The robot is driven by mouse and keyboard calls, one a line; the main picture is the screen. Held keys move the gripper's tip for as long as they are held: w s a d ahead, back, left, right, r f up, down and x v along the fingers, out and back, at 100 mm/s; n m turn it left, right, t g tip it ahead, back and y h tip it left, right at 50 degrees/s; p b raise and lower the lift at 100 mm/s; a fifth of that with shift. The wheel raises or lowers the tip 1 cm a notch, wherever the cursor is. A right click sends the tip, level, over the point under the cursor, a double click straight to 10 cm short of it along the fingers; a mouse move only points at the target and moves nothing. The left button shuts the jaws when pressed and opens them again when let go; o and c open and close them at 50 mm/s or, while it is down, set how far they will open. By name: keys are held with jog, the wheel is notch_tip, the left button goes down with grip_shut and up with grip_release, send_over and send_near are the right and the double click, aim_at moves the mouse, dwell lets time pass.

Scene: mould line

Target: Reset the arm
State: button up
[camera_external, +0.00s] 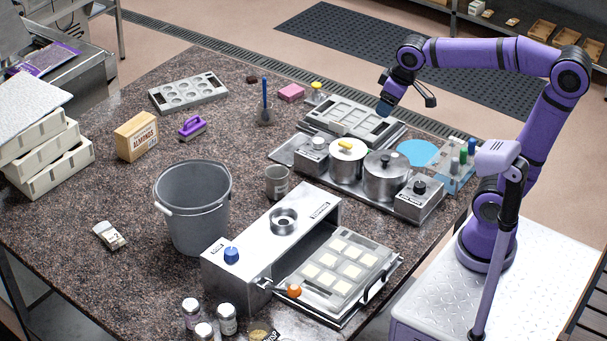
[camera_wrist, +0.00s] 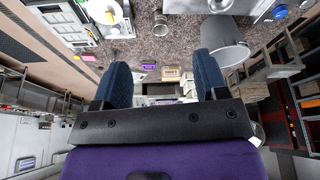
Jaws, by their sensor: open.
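My purple arm is raised over the far right side of the table, with its elbow bent above the base. My gripper (camera_external: 385,104) hangs in the air above the mould tray (camera_external: 352,122) at the back of the table, apart from it. In the wrist view, the two blue fingers of my gripper (camera_wrist: 164,80) stand wide apart with nothing between them. The speckled stone table (camera_external: 130,195) lies beyond them.
A grey bucket (camera_external: 192,210), a steel machine (camera_external: 270,240) and a tray with pale squares (camera_external: 335,270) stand at the front. Steel pots (camera_external: 385,178) stand on the right. An almonds box (camera_external: 136,137) and stacked crates (camera_external: 45,160) are on the left. The air around my gripper looks clear.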

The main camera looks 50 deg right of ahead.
jog(key=s+d+f+m, duration=0.1)
jog(key=s+d+f, duration=0.1)
jog(key=s, duration=0.4)
jog(key=s+d+f+m+t, duration=0.1)
jog(key=s+d+f, duration=0.2)
jog(key=s+d, duration=0.2)
jog(key=shift+s+d+h, duration=0.15)
jog(key=shift+s+h, duration=0.15)
jog(key=shift+s, duration=0.55)
dwell(1.7)
